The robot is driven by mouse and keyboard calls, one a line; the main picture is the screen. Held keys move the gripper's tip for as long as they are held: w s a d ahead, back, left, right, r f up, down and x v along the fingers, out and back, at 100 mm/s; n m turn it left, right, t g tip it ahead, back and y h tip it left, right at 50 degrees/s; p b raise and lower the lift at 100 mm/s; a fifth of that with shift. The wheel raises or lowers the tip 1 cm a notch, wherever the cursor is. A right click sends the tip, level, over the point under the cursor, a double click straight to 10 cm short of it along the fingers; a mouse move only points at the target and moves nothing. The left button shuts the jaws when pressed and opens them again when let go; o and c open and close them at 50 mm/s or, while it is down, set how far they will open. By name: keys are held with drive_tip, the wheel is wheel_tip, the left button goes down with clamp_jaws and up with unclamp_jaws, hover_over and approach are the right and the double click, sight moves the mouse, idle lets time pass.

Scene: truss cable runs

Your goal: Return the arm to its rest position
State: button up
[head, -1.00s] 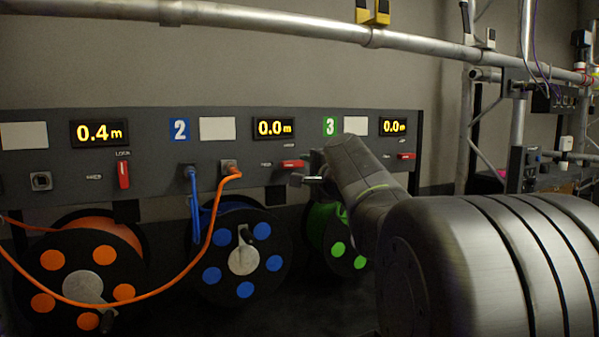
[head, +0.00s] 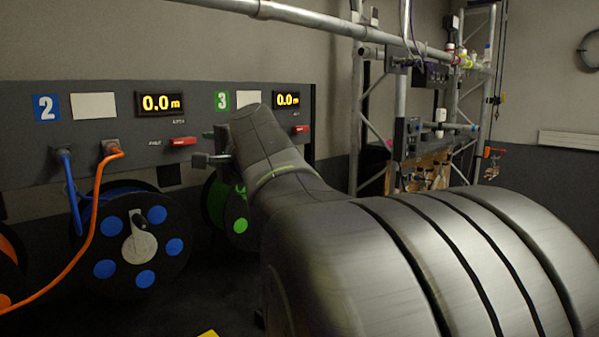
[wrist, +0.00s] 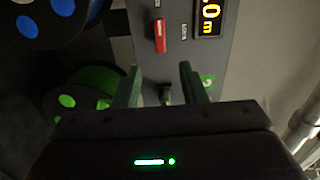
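My arm (head: 270,160) reaches forward from the lower right toward the reel panel (head: 130,105). My gripper (head: 207,160) is small and partly hidden by the arm, in front of the panel below the green 3 label (head: 221,100). In the wrist view my gripper (wrist: 158,70) has its two fingers apart. A small dark green-tinted part (wrist: 165,94) shows between and beyond the fingers, near the panel face. I cannot tell whether the fingers touch it.
A green reel (head: 228,205) hangs just below my gripper and a blue reel (head: 135,240) to its left. An orange cable (head: 88,225) drops from the panel. A truss pipe (head: 330,22) crosses above. A truss tower (head: 470,90) stands behind right.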

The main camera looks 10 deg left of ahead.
sight(187, 142)
drive_tip(key=p+x, duration=0.2)
drive_tip(key=x, duration=1.1)
drive_tip(key=shift+w+p, duration=0.15)
drive_tip(key=shift+p, duration=0.2)
drive_tip(key=shift+d, duration=0.1)
